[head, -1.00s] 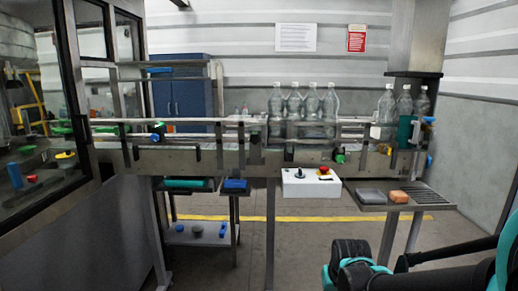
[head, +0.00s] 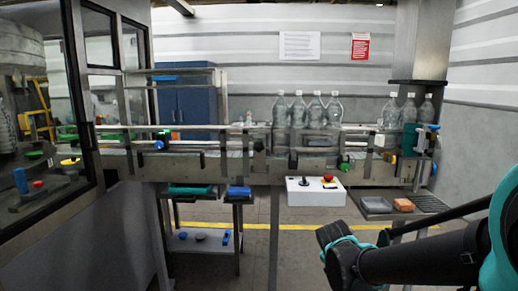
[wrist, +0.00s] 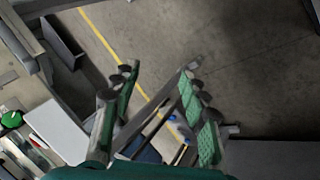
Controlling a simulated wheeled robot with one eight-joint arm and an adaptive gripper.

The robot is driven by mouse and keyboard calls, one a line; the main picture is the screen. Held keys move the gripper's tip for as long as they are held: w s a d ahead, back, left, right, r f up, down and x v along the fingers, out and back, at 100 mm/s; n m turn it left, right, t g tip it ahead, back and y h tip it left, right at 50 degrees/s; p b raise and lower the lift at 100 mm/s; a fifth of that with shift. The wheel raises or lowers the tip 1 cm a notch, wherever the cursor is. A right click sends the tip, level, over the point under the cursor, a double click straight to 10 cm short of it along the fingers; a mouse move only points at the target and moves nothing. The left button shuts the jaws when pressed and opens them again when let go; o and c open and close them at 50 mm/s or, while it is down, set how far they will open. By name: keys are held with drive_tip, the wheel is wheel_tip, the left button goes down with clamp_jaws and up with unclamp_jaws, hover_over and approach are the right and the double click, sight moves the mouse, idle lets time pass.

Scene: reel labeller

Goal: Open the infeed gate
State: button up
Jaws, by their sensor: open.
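A teal plate (head: 410,137) stands upright across the conveyor at the right, beside the right-hand bottles, with blue parts (head: 431,128) next to it. It may be the infeed gate, but I cannot tell for sure. Several clear bottles (head: 308,115) stand together mid-conveyor, and a few more bottles (head: 409,108) stand by the plate. My gripper (wrist: 162,105) is open in the wrist view, its green-padded fingers apart with nothing between them. It points down at the floor, away from the teal plate. In the head view my arm is at the lower right, well below the conveyor.
The conveyor (head: 215,164) crosses the middle. A white control box (head: 315,194) with a red button hangs below its front. A glass-sided cabinet is at the left. Floor in front is open.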

drive_tip(key=shift+o, duration=1.3)
drive_tip(key=w+a+r+n+t+h, duration=0.1)
drive_tip(key=w+a+r+n+t, duration=0.2)
drive_tip(key=w+r+n, duration=0.4)
drive_tip(key=w+r, duration=0.1)
drive_tip(key=w, duration=0.1)
drive_tip(key=shift+w+r+n, duration=0.2)
drive_tip(key=shift+w+n, duration=0.1)
drive_tip(key=n+t+y, duration=0.4)
drive_tip(key=n+t, duration=0.4)
drive_tip(key=n, duration=1.3)
approach(259, 148)
drive_tip(key=w, duration=1.1)
drive_tip(key=shift+f, duration=0.15)
drive_tip(key=shift+c, duration=0.4)
drive_tip(key=shift+s, duration=0.1)
clamp_jaws()
